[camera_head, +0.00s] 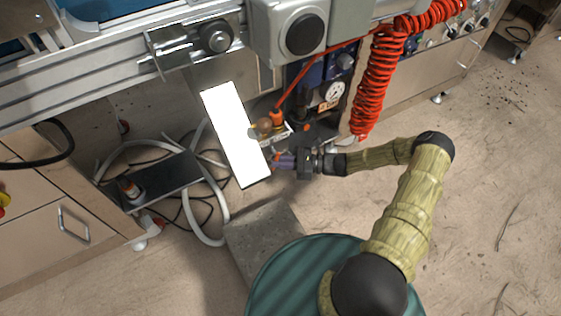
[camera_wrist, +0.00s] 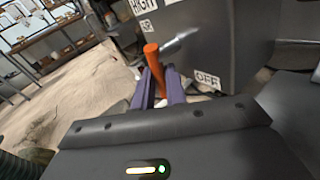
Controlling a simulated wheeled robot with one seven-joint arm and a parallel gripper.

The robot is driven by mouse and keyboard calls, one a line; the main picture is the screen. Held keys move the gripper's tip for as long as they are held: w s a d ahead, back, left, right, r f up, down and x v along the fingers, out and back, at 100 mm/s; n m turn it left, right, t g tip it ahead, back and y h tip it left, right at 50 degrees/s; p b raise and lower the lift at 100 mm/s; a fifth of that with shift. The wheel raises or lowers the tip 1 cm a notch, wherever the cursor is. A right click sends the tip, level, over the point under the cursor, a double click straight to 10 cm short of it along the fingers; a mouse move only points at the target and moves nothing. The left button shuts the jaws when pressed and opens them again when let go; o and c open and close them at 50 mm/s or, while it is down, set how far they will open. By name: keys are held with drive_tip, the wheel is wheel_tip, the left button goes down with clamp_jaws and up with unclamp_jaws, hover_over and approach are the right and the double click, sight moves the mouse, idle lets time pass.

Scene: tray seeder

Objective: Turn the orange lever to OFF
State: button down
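The orange lever (camera_wrist: 157,66) shows in the wrist view beside a dark box (camera_wrist: 232,40) with white labels reading HIGH, AIR and OFF. The OFF label (camera_wrist: 207,80) is right of the lever, lower on the box, and HIGH is above. The lever's free end points up and left, toward the AIR label (camera_wrist: 147,26). My gripper (camera_wrist: 160,76) has its two purple fingers on either side of the lever, with little or no gap. I cannot tell whether they press on it. In the head view my gripper (camera_head: 275,160) is at the right edge of a bright white panel.
The white panel (camera_head: 228,125) stands close beside my gripper. A coiled red hose (camera_head: 375,85) hangs to the upper right, near a pressure gauge (camera_head: 332,92). A grey block (camera_head: 262,240) lies on the floor below. Open floor lies to the right.

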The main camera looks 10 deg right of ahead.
drive_tip(key=shift+r+p, duration=0.1)
drive_tip(key=shift+p, duration=0.3)
drive_tip(key=h+p, duration=0.1)
drive_tip(key=p, duration=0.2)
drive_tip(key=d+n+h+p, duration=0.1)
drive_tip(key=p, duration=0.3)
drive_tip(key=shift+w+n+h, duration=0.15)
drive_tip(key=shift+n+h, duration=0.15)
drive_tip(key=shift+h, duration=0.1)
drive_tip(key=c, duration=1.7)
unclamp_jaws()
